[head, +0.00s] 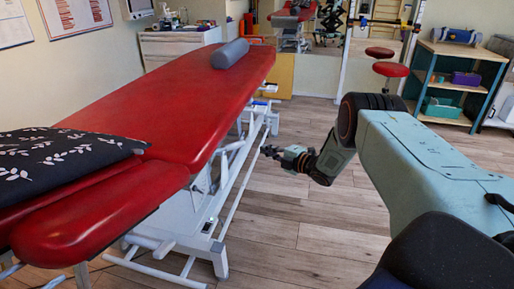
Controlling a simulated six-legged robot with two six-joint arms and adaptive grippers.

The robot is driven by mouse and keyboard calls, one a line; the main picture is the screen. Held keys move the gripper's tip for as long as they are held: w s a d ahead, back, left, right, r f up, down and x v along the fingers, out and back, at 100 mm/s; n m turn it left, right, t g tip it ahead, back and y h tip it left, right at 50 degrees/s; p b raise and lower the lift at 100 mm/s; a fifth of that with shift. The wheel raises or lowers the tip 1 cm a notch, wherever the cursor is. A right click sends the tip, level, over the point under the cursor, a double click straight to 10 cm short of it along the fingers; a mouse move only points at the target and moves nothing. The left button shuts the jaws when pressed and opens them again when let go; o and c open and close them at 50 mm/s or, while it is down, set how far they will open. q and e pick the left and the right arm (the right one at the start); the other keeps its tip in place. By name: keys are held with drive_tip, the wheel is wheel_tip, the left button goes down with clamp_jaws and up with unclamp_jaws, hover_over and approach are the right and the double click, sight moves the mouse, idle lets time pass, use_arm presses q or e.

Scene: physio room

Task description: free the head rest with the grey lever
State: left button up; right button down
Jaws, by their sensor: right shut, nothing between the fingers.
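The red padded couch (165,100) runs from the lower left to the back middle. Its near section (95,222), which looks like the head rest, is a separate red pad at the lower left with a dark leaf-patterned pillow (60,152) on it. I cannot make out the grey lever; the underside of the near section is mostly hidden. My right gripper (266,151) is shut and empty, to the right of the couch's white frame, apart from the near section. My left gripper is not in view.
A grey roll (230,53) lies on the couch's far part. White frame bars (238,190) run along the couch's right side. A shelf unit (455,85) and red round stools (390,69) stand at the back right. Bare wooden floor (300,225) lies right of the couch.

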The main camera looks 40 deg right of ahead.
drive_tip(key=shift+s+d+r+p, duration=0.15)
drive_tip(key=shift+s+d+p, duration=0.1)
drive_tip(key=shift+s+d, duration=0.5)
drive_tip(key=shift+s+d+r+p, duration=0.1)
drive_tip(key=shift+s+d+p, duration=0.1)
drive_tip(key=shift+s+d, duration=0.5)
drive_tip(key=shift+a, duration=0.1)
